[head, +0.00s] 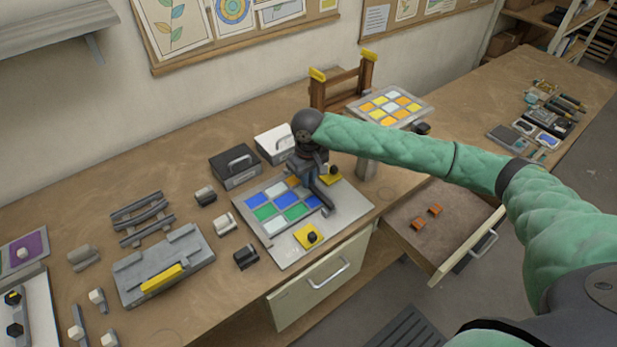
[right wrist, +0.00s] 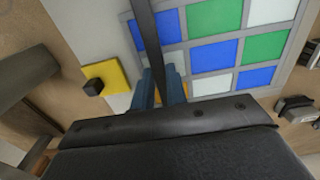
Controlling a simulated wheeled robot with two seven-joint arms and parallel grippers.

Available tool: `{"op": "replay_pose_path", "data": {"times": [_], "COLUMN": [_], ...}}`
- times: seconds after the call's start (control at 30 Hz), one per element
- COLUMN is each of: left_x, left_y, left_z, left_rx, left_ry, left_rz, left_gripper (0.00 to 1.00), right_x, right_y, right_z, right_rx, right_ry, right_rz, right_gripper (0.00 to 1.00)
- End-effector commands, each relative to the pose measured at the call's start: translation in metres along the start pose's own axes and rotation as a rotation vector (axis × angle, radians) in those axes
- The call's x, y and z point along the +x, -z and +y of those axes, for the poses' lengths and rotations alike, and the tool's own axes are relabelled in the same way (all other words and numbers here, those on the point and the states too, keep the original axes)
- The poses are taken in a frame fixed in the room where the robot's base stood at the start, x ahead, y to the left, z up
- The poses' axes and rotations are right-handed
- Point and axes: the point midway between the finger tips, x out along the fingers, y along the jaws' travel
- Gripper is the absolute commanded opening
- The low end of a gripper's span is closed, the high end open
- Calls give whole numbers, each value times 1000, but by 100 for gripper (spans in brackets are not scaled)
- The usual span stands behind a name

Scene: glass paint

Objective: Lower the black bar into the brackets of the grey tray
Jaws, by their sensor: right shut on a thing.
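My right gripper (head: 309,176) is shut on the black bar (head: 320,193) above the grey tray (head: 351,208) with blue, green, white and orange panes. In the right wrist view the black bar (right wrist: 147,35) runs up from between the blue-grey fingers (right wrist: 163,86), over the panes of the tray (right wrist: 112,50). Yellow pads with black blocks sit on the tray, one near its front (head: 306,236) and one at its back right (head: 331,178); I cannot tell whether these are the brackets. The bar appears apart from the front pad. My left gripper is out of view.
A black case (head: 235,168) and a white case (head: 274,145) stand behind the tray. A grey fixture with a yellow bar (head: 162,277) lies to its left. A wooden rack (head: 341,88) stands behind. An open drawer (head: 440,215) juts out at the right.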

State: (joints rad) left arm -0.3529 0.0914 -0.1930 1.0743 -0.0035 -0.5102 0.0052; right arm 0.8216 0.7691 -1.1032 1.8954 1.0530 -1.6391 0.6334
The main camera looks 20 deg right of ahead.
Motion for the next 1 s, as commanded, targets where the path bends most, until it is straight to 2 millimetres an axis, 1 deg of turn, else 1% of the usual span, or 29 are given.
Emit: {"op": "replay_pose_path", "data": {"times": [0.43, 0.97, 1.0], "left_x": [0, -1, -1], "left_y": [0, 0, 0], "left_z": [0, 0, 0], "left_rx": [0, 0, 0], "left_ry": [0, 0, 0], "left_rz": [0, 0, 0], "left_gripper": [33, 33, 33], "right_x": [2, 18, 18], "right_y": [0, 0, 0], "right_z": [0, 0, 0], "right_rx": [0, -1, -1], "right_ry": [0, 0, 0], "right_rz": [0, 1, 1], "right_gripper": [0, 0, 18]}}
